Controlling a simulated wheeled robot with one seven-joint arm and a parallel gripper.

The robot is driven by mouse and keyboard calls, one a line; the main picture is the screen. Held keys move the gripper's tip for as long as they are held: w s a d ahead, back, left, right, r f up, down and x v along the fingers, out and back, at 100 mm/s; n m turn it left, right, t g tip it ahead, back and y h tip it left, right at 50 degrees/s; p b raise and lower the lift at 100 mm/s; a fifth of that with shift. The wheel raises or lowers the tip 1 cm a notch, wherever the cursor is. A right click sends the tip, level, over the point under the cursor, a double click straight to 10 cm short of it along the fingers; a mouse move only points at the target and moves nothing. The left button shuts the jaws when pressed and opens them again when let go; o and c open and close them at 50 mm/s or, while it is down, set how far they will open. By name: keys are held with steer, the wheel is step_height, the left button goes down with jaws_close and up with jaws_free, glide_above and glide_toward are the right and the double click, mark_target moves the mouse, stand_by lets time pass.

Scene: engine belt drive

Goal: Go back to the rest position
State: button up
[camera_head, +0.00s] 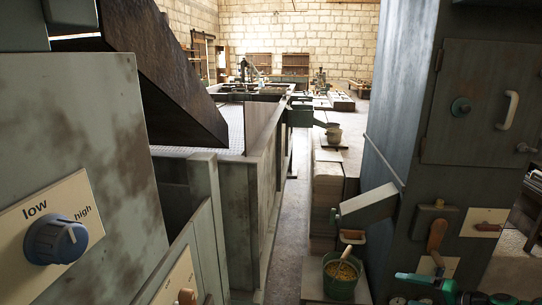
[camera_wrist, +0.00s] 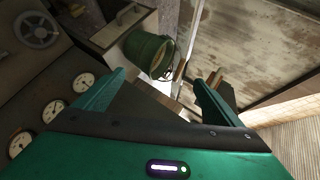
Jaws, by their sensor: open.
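My gripper (camera_wrist: 160,80) shows in the wrist view with its two green fingers spread apart. It is open, and nothing is held between the fingers. Beyond the fingertips is a green bucket (camera_wrist: 148,52), apart from them as far as I can tell. In the head view, teal parts of my arm (camera_head: 430,285) show at the bottom right, in front of the grey machine. The gripper itself cannot be made out clearly there.
A blue low-high knob (camera_head: 56,239) is on the near-left panel. A green bucket (camera_head: 340,277) stands under a chute (camera_head: 368,205). A grey machine (camera_head: 470,110) with a handled door is at right. Round gauges (camera_wrist: 53,110) show in the wrist view. A narrow aisle (camera_head: 285,240) runs back.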

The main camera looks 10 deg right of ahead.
steer(key=s+a+r+n+g+h, duration=0.1)
steer(key=s+a+r+g+h, duration=0.2)
steer(key=s+r, duration=1.1)
steer(key=s+a+r+n+g+h, duration=0.1)
steer(key=s+a+r+g+h, duration=0.2)
steer(key=s+a+r+g, duration=0.4)
steer(key=s+a+r, duration=0.1)
steer(key=s+r, duration=0.6)
steer(key=shift+s+a+h, duration=0.2)
steer(key=shift+a+h, duration=0.1)
steer(key=shift+r, duration=0.1)
